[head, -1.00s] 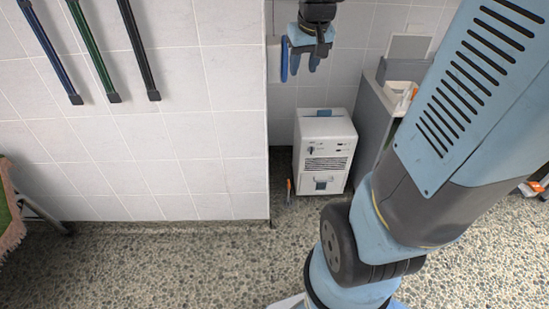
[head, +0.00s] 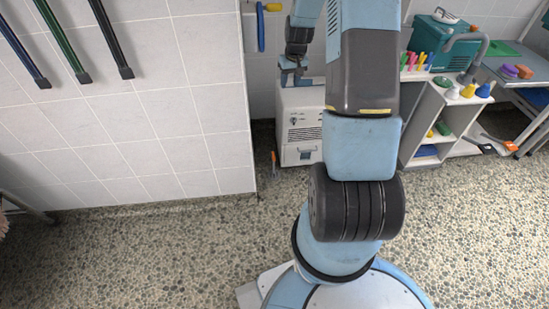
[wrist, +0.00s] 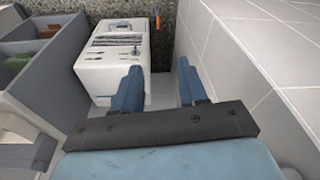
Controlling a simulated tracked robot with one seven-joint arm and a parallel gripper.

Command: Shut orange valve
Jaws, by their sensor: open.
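A small upright orange piece (head: 273,157), likely the orange valve, stands low by the wall corner, just left of the white machine (head: 299,128). It also shows as a small orange tip (wrist: 156,24) at the top of the wrist view, beyond the fingertips. Its shape and setting are too small to tell. My gripper (head: 290,78) is above the white machine's top, higher than the orange piece and apart from it. In the wrist view my gripper (wrist: 158,82) has its two blue fingers spread, with nothing between them.
A tiled wall (head: 165,100) with hanging bars stands left of the recess. A grey shelf unit (head: 432,120) with bottles is at right. The pebbled floor in front is clear.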

